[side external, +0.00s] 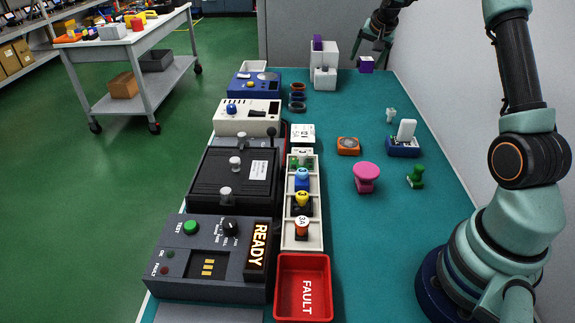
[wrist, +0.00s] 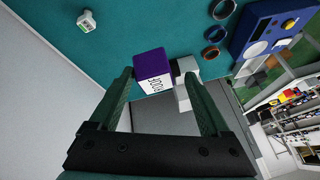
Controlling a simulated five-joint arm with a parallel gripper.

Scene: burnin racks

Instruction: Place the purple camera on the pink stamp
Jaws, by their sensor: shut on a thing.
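The purple camera (side external: 366,65), a small box with a white lettered label, hangs between the fingertips of my gripper (side external: 375,42) at the back of the table. In the wrist view the purple camera (wrist: 150,63) shows between the two green fingers of my gripper (wrist: 160,75), which is shut on it. The pink stamp (side external: 367,172) stands on the teal table at mid right, with a wide round top. It is well in front of my gripper and apart from it. It is not seen in the wrist view.
White blocks (side external: 324,66) with another purple piece stand left of my gripper. An orange block (side external: 348,146), a blue holder (side external: 403,148) and a green stamp (side external: 416,176) are near the pink stamp. A white tray (side external: 318,235) and red bin (side external: 302,287) lie left. A wall bounds the right.

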